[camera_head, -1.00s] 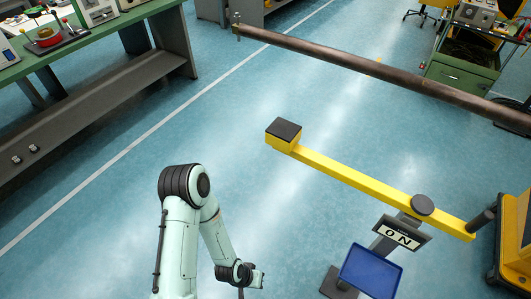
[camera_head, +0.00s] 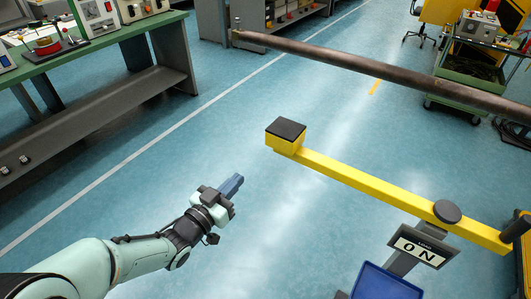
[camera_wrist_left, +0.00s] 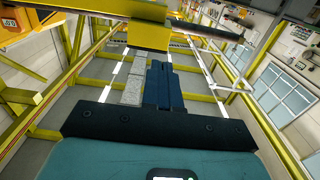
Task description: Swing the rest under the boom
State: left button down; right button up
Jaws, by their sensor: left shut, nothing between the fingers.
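The rest (camera_head: 385,190) is a yellow bar with a black-topped yellow block (camera_head: 285,137) at its far left end and a dark round knob (camera_head: 447,211) near its right end. The boom (camera_head: 375,67) is a long brown pole crossing above and beyond the rest, apart from it in the head view. My left gripper (camera_head: 236,183) is shut and empty, left of and nearer than the block, not touching it. In the left wrist view the shut fingers (camera_wrist_left: 164,85) point towards a yellow block (camera_wrist_left: 148,36), with a dark bar behind it. My right gripper is not seen.
A green workbench (camera_head: 110,35) stands at the left. A green cart (camera_head: 470,65) is at the back right. The blue floor around my left gripper is clear.

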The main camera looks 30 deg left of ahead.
aim_at(271, 145)
pick_arm(q)
jog(key=shift+w, duration=0.1)
jog(key=w, duration=0.9)
jog(key=w+d+b, duration=0.1)
jog(key=w, duration=0.3)
jog(key=shift+w, duration=0.4)
